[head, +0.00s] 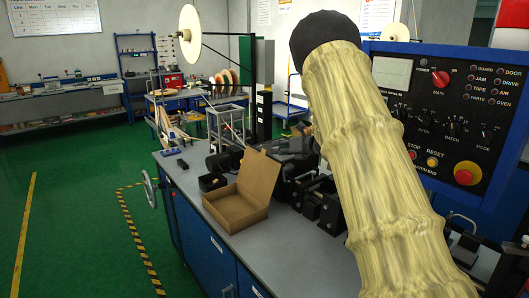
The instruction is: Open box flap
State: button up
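A brown cardboard box (222,217) stands on the grey bench top, left of the middle in the head view. Its large flap (259,175) is raised at the back right and leans upright, so the box is open at the top. The inside looks empty from what shows. My arm, in a pale yellow sleeve with a dark rounded end at the top, fills the right of the middle. My gripper cannot be made out in this view. No contact between my arm and the box shows.
Black machine parts (322,205) stand right of the box, and a small black bin (212,182) stands behind it. A blue control panel (450,115) with buttons is at the right. The bench top (265,252) is clear in front of the box.

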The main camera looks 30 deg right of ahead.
jog(key=p+x, duration=0.2)
jog(key=x, duration=0.7)
jog(key=shift+w+p, duration=0.15)
jog(key=shift+p, duration=0.25)
grip_shut()
